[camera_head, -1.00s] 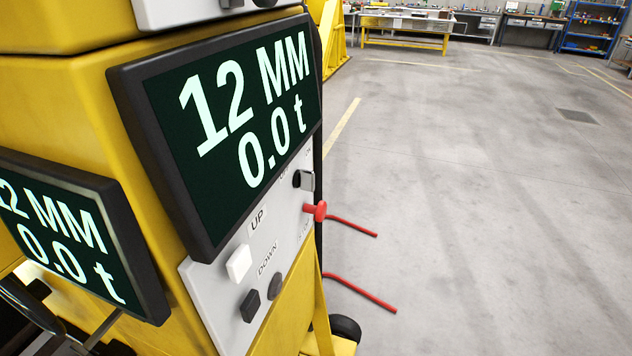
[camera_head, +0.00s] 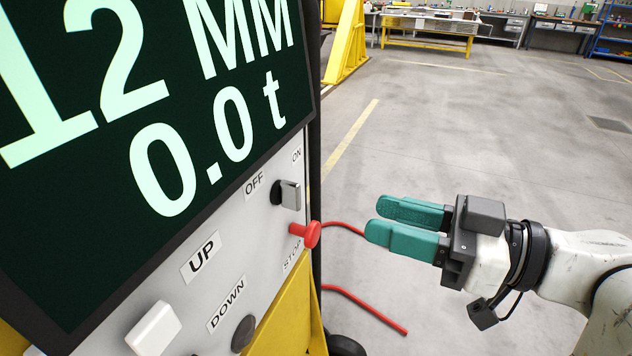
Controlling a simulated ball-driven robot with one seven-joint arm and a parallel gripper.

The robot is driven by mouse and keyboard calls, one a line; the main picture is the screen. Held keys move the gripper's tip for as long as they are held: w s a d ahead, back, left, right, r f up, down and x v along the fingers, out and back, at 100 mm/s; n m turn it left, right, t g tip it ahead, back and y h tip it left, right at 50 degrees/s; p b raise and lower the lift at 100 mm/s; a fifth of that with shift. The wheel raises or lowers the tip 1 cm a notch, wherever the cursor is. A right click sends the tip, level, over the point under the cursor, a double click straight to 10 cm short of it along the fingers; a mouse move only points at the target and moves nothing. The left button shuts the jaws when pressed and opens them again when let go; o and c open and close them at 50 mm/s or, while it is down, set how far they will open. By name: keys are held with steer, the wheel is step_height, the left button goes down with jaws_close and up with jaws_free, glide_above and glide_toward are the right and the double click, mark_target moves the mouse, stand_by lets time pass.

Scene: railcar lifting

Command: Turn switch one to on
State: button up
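The switch (camera_head: 288,194) is a grey knob on a dark round base, on the light panel (camera_head: 225,218) below the big display. The OFF label (camera_head: 254,183) is to its upper left and the ON label (camera_head: 297,155) above it, to the right. I cannot tell for sure which label the knob points at. My gripper (camera_head: 380,221) is to the right of the panel, with its teal fingers pointing left towards it. The fingers are apart with a gap between them, empty, and touch nothing.
A red stop button (camera_head: 307,233) sticks out just below the switch. A white UP button (camera_head: 153,329) and a dark DOWN button (camera_head: 243,333) are lower left. The display (camera_head: 130,120) reads 12 MM and 0.0 t. Red bars (camera_head: 365,308) lie low behind. The floor at right is clear.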

mark_target(301, 187)
steer(key=shift+n+y, duration=0.3)
steer(key=shift+n, duration=0.1)
steer(key=x, duration=0.3)
steer(key=r+p+x, duration=0.1)
steer(key=x, duration=0.3)
steer(key=p+x, duration=0.1)
steer(key=x, duration=0.3)
steer(key=shift+s+a+r, duration=0.1)
steer(key=shift+s+r, duration=0.1)
steer(key=shift+s, duration=0.05)
steer(key=shift+c, duration=0.3)
jaws_close()
